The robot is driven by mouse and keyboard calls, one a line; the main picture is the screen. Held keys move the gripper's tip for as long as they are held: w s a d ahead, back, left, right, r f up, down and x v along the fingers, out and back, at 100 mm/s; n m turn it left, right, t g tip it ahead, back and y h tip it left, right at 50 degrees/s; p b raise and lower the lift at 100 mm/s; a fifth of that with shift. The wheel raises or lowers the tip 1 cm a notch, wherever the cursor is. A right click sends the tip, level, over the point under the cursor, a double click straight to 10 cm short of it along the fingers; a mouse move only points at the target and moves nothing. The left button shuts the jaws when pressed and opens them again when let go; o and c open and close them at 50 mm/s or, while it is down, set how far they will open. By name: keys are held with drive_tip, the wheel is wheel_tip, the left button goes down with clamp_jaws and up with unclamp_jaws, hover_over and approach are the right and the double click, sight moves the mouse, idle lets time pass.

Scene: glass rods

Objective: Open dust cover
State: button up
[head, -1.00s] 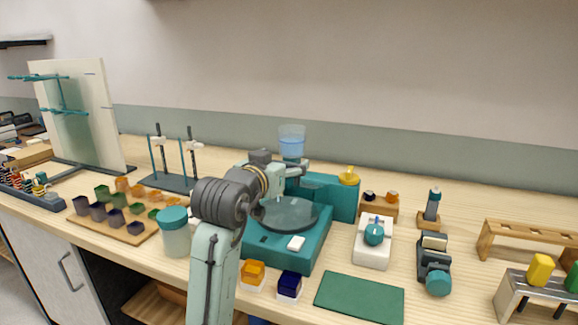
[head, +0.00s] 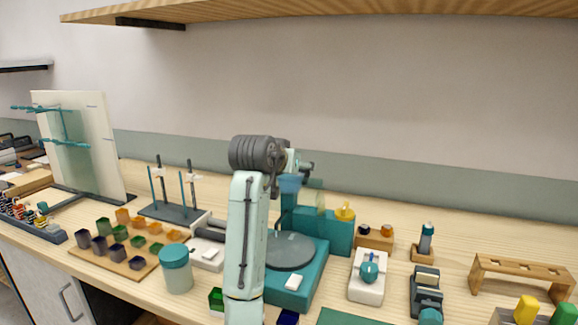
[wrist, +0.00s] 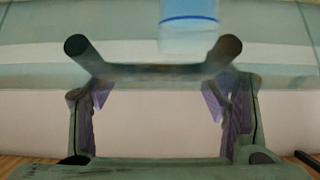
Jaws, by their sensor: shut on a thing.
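The teal device (head: 318,262) stands on the bench, its dark round platter (head: 289,250) uncovered on top. A translucent dust cover (head: 312,192) stands raised above the device's rear part, partly hidden by my arm. My gripper (head: 306,167) is at the cover's upper edge, high above the platter. In the wrist view, a thin dark bar (wrist: 152,70), apparently the cover's edge or handle, runs between the fingers of my gripper (wrist: 153,48). The fingers are shut on it, though the contact is blurred.
A wooden shelf (head: 340,10) hangs above. A container with blue liquid (wrist: 188,25) shows close by in the wrist view. A teal-lidded jar (head: 176,270) stands left of my arm. A white device (head: 368,278) and a yellow-topped item (head: 345,211) stand right.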

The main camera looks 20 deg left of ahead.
drive_tip(key=shift+w+d+f+g, duration=0.25)
drive_tip(key=shift+w+f+g, duration=0.45)
drive_tip(key=shift+w+d, duration=0.1)
idle(0.5)
drive_tip(key=o, duration=1.3)
drive_tip(key=shift+c, duration=0.2)
drive_tip(key=shift+o, duration=1.4)
drive_tip(key=shift+w+f, duration=0.1)
drive_tip(key=shift+w, duration=0.05)
drive_tip(key=shift+o, duration=0.2)
drive_tip(key=v, duration=1.2)
drive_tip(key=shift+r, duration=0.2)
